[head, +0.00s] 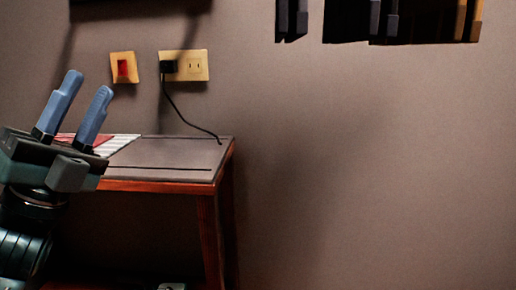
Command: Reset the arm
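My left gripper (75,103) shows at the left edge of the head view, raised with its two blue fingers pointing up. The fingers are apart with nothing between them. It appears in front of the left part of a small wooden table. My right gripper does not show in the head view.
The table (175,160) has a grey top, reddish-wood edges and a red and white item (118,144) on it. A black cord runs from the wall outlet (188,66) to the tabletop. A red switch (123,68) is beside it. Dark objects hang at top right; the wall below is bare.

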